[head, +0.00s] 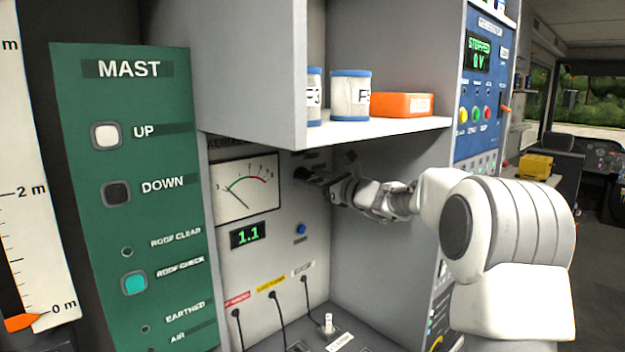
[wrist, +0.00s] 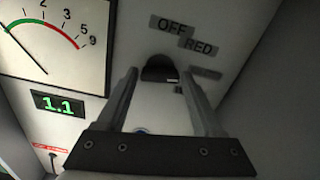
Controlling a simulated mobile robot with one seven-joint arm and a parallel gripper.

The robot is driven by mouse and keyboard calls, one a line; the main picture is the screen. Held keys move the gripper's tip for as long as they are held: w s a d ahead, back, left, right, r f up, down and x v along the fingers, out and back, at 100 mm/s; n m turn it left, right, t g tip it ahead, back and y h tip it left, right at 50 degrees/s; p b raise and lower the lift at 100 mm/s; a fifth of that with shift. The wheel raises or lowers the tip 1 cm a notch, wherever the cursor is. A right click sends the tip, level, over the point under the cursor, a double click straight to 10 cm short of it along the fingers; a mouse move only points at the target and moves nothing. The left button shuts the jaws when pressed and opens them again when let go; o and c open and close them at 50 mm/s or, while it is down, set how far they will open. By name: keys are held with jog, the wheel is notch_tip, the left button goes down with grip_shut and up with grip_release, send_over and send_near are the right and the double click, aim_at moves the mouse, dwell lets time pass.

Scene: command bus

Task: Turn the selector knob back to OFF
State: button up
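The selector knob (wrist: 157,69) is black and round, on the light grey panel. In the wrist view it shows between and beyond my fingertips, with a small white mark at its lower right. The labels OFF (wrist: 172,26) and RED (wrist: 200,46) stand above and right of it, with a third, unreadable label below RED. My gripper (wrist: 160,78) is open, one finger on each side of the knob, with a gap to each. In the head view my gripper (head: 338,186) is close to the panel beside the dark knob (head: 308,174). Contact cannot be told.
An analog meter (head: 247,188) and a green 1.1 display (head: 247,234) are left of the knob. A blue button (head: 301,229) sits below it. A shelf (head: 375,130) with containers and an orange box (head: 402,105) overhangs my arm. Cables plug in lower down.

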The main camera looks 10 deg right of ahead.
jog(key=c, duration=0.9)
jog(key=shift+c, duration=0.2)
jog(key=shift+f+n+b, duration=0.15)
jog(key=shift+n+b, duration=0.15)
jog(key=shift+b, duration=0.3)
jog(key=shift+n+b, duration=7.6)
jog(key=shift+b, duration=0.65)
